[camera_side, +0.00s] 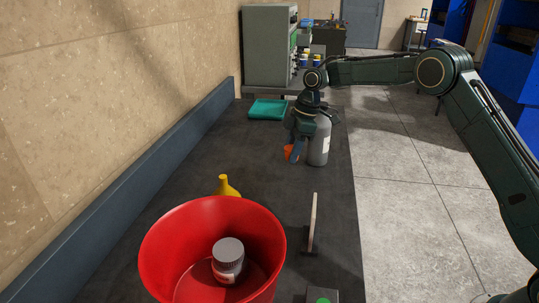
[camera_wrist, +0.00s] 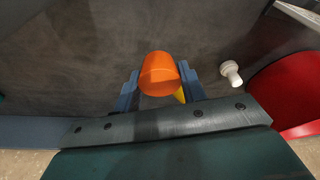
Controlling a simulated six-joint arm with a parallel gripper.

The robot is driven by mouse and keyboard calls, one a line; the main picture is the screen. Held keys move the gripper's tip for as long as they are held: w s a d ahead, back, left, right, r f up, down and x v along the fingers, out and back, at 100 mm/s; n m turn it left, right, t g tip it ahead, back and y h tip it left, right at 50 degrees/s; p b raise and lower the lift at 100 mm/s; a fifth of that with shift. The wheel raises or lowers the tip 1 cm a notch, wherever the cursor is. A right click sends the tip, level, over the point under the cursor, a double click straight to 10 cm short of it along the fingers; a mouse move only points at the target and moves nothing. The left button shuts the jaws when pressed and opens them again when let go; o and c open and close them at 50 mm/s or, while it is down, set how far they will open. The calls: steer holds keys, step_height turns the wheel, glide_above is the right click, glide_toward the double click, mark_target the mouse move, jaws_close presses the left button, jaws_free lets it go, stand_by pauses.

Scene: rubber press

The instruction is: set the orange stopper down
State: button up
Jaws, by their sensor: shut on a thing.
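The orange stopper (camera_side: 288,152) is between the blue fingers of my gripper (camera_side: 294,150), over the dark bench beside the grey bottle. In the wrist view the stopper (camera_wrist: 158,73) fills the space between the fingertips of my gripper (camera_wrist: 160,86), which is shut on it. The stopper looks held just above the bench, but I cannot tell the exact gap. Part of it is hidden by a finger in the side view.
A grey bottle (camera_side: 319,148) stands close to my gripper's right. Bench between is clear.

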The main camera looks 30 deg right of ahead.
mark_target(276, 170)
steer(key=shift+w+d+f+m+t+h, duration=0.1)
steer(key=shift+w+f+m+t+h, duration=0.35)
steer(key=shift+w+m, duration=1)
steer(key=shift+w+d+f+m+t+h, duration=0.15)
steer(key=shift+w+f+m, duration=0.65)
steer(key=shift+m, duration=0.95)
steer(key=shift+w+d+f+m+t+h, duration=0.15)
steer(key=shift+w+f+m+h, duration=0.25)
steer(key=shift+w+m, duration=1.15)
steer(key=shift+s+a+f, duration=0.1)
steer(key=shift+f, duration=2.55)
steer(key=shift+f, duration=0.1)
steer(key=o, duration=1)
